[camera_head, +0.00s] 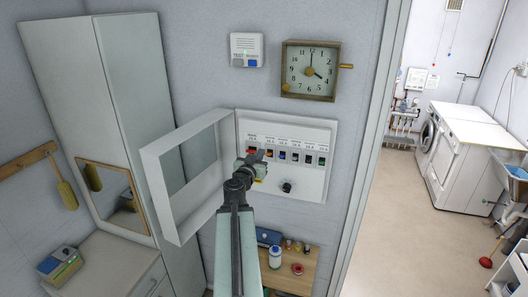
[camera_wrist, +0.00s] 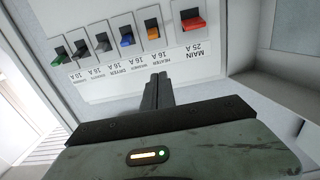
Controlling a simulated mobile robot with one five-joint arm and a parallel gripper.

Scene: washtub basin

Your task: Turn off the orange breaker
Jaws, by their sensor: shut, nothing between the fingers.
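The orange breaker (camera_wrist: 152,27) sits in the row in the wrist view, between the red main breaker (camera_wrist: 192,19) and the blue breaker (camera_wrist: 126,38). It also shows in the head view (camera_head: 269,153), just right of my gripper. My gripper (camera_wrist: 160,78) is shut and empty. In the wrist view its fingertips are just below the label strip, in line with the orange breaker and apart from its lever. In the head view my gripper (camera_head: 256,160) is in front of the panel's left part and covers some of it. The lever's exact position is hard to tell.
The breaker panel (camera_head: 310,186) is on the wall with its framed door (camera_head: 160,185) swung open to the left. More breakers and a black knob (camera_head: 287,187) are near. A clock (camera_head: 310,70) hangs above. A wooden shelf (camera_head: 285,282) with bottles stands below.

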